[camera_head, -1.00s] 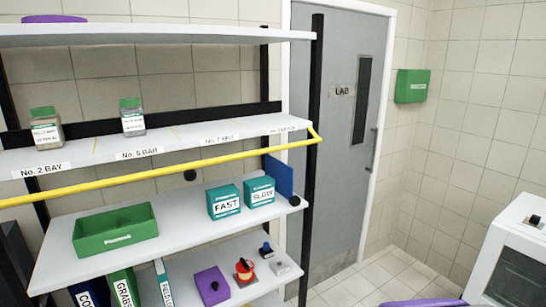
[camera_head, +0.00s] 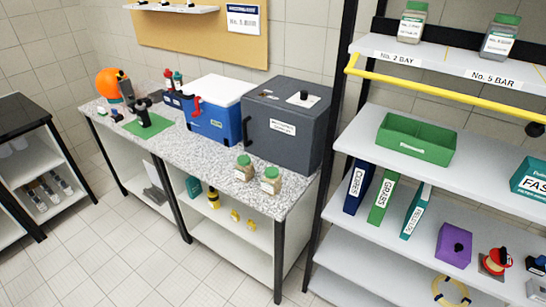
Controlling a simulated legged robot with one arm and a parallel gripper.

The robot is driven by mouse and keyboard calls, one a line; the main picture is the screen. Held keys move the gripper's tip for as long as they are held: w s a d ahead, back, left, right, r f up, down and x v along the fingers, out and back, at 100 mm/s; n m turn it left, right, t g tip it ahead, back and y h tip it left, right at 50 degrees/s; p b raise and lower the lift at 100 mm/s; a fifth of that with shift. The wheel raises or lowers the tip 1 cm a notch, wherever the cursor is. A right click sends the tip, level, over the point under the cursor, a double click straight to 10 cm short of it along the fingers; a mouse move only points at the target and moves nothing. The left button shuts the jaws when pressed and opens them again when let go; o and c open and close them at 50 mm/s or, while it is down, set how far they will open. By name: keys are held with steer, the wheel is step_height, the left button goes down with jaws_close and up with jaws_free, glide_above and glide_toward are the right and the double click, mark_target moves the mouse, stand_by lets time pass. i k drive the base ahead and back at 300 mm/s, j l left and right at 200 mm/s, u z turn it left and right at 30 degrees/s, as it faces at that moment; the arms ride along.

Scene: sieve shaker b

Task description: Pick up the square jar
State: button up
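Two clear jars with green lids and white labels stand on the upper shelf at the top right: a left jar (camera_head: 412,27) behind the "No. 2 BAY" label and a right jar (camera_head: 499,43) behind the "No. 5 BAR" label. Both look square-sided. Two more green-lidded jars stand on the speckled bench near its front right corner, a left bench jar (camera_head: 244,172) and a right bench jar (camera_head: 270,184). These look rounder, but their shape is hard to tell at this size. My gripper is not in view.
A yellow rail (camera_head: 440,93) runs along the upper shelf's front. A green bin (camera_head: 416,150), binders and a purple box (camera_head: 454,244) sit on lower shelves. A grey box (camera_head: 290,130) and blue cooler (camera_head: 215,125) stand on the bench. The tiled floor (camera_head: 130,245) at front left is clear.

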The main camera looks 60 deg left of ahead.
mark_target(245, 171)
steer(key=u, duration=0.5)
steer(key=j+u, duration=0.1)
steer(key=u, duration=0.85)
steer(key=i+u, duration=0.1)
steer(key=u, duration=0.9)
steer(key=i+u, duration=0.3)
steer(key=i, duration=0.75)
steer(key=l, duration=0.1)
